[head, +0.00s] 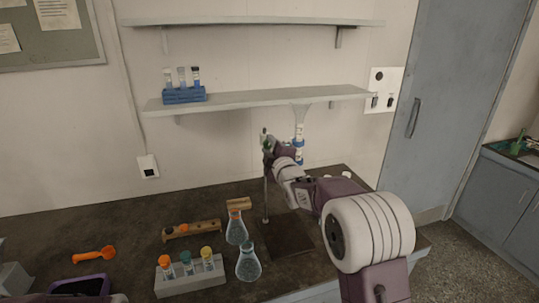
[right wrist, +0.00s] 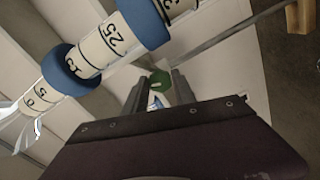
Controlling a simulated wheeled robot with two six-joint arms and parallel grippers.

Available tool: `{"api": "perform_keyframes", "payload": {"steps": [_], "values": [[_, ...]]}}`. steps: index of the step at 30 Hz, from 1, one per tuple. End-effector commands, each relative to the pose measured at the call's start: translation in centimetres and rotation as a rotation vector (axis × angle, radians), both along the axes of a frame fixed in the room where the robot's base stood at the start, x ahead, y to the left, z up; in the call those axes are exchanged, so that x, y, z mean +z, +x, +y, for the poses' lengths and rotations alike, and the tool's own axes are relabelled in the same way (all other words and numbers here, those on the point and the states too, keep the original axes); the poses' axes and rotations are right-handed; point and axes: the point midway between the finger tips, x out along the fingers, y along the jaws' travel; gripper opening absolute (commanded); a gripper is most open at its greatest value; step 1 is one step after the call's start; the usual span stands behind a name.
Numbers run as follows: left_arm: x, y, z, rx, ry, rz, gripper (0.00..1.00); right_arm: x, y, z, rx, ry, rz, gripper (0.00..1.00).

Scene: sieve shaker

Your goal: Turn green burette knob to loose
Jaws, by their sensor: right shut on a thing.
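The green burette knob (right wrist: 160,82) sits between the two fingertips of my right gripper (right wrist: 158,90) in the right wrist view. The gripper is shut on it. In the head view my right gripper (head: 268,143) is up at the stand's rod, with a bit of green at its tips. In the right wrist view the burette (right wrist: 110,43) crosses the upper left, with scale numbers showing. My left gripper is not in view.
The stand's dark base (head: 286,236) is on the table. A shelf (head: 250,99) is above.

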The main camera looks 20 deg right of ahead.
Motion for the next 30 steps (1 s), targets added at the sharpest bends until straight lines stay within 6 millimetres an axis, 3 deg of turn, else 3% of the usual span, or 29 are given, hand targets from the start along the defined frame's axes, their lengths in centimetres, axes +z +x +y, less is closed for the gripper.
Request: {"api": "perform_keyframes", "payload": {"steps": [1,3,12,30], "values": [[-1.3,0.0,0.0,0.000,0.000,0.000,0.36,-0.6,0.0,0.0,-0.001,-0.033,-0.003,0.00],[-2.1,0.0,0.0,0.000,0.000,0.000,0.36,-0.6,0.0,0.0,-0.001,-0.082,-0.005,0.00],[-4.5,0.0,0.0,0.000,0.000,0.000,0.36,-0.4,0.0,0.0,-0.001,-0.253,-0.008,0.00],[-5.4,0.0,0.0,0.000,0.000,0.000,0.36,-0.1,0.0,0.0,0.000,-0.333,-0.008,0.00]]}}
